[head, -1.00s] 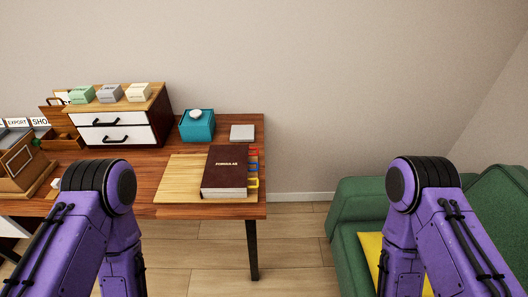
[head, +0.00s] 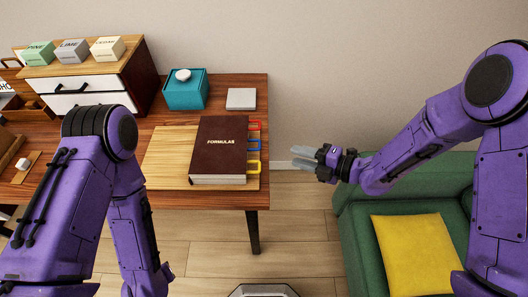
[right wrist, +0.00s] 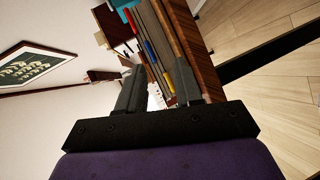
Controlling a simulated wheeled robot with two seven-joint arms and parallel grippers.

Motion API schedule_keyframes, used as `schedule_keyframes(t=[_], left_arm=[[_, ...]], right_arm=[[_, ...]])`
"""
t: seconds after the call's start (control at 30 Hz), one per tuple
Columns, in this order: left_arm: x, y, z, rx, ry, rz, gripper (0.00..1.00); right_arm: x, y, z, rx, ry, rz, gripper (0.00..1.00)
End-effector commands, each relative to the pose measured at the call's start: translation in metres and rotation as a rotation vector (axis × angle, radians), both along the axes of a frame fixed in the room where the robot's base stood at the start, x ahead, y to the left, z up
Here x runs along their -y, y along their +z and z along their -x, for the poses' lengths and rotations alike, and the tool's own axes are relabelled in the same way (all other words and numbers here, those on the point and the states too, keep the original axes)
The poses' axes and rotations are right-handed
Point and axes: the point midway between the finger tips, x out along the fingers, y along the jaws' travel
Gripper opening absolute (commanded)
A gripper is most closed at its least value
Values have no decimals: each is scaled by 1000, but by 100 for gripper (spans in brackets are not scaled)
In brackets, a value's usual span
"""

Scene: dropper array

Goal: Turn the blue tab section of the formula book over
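The formula book (head: 219,145), thick and dark red-brown, lies closed on a pale wooden board (head: 168,160) on the table. Red (head: 255,126), blue (head: 255,146) and yellow (head: 254,168) tabs stick out of its right side, the blue one in the middle. My right gripper (head: 297,157) is to the right of the tabs, apart from them, pointing left at them. In the right wrist view its fingers (right wrist: 160,88) are spread with nothing held, and the coloured tabs show beyond them. My left arm is at the lower left; its gripper is out of the picture.
A teal box (head: 186,92) with a white knob and a grey slab (head: 241,99) stand behind the book. A drawer cabinet (head: 95,85) with small labelled blocks is at the back left. A green sofa (head: 360,215) with a yellow cushion (head: 415,253) is below my right arm.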

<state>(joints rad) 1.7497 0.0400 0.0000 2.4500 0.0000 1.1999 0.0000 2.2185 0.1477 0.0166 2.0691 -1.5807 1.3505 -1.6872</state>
Motion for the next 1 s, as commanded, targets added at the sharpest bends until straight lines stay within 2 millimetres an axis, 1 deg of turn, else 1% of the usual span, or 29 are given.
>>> schedule_keyframes(t=[0.03,0.07,0.1,0.17,0.27,0.5,0.63,0.77,1.0], left_arm=[[0,-5,0,0,0,0,36],[0,-5,0,0,0,0,36],[0,-5,0,0,0,0,36],[0,-4,0,0,0,0,36],[0,1,0,0,0,0,36],[0,14,0,0,0,0,36],[0,17,0,0,0,0,36],[0,18,0,0,0,0,36],[0,18,0,0,0,0,36]], right_arm=[[-4,7,-2,103,77,36,35],[-6,11,-2,151,114,53,35],[-8,15,-2,195,149,70,35],[-13,17,-3,230,178,83,35],[-26,15,-7,236,188,87,35],[-75,2,-28,232,186,85,35],[-94,-5,-36,231,183,85,35],[-103,-8,-40,229,182,84,35],[-104,-9,-40,228,180,84,35]])
